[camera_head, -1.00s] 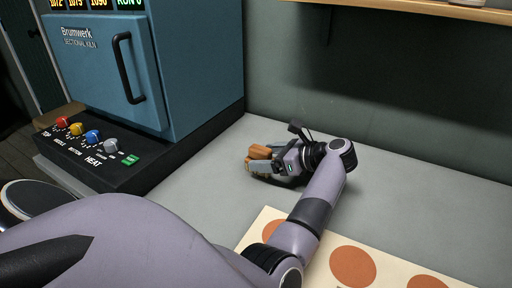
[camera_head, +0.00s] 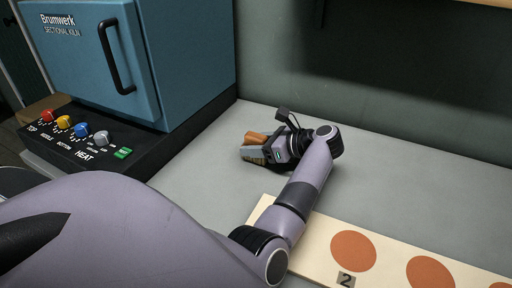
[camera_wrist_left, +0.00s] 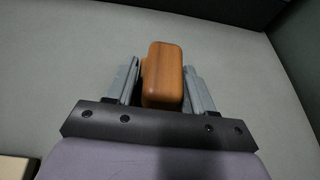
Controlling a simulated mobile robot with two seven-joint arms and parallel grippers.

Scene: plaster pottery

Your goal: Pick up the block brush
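The block brush has an orange-brown wooden block (camera_head: 255,137) and lies on the grey worktop near the back wall, right of the kiln. My left gripper (camera_head: 262,152) is low at the worktop with its fingers on either side of the brush. In the left wrist view the wooden block (camera_wrist_left: 163,72) stands between the two grey fingers. The right finger is close against it; a narrow gap shows beside the near part of the left finger. Whether both fingertips press on it cannot be told. The brush's underside is mostly hidden. My right gripper is not in view.
A blue kiln (camera_head: 190,60) with a dark control base and coloured knobs stands at the left. A cream board (camera_head: 310,258) with brown discs and a number 2 tag lies at the front, under my left arm. The worktop right of the gripper is clear.

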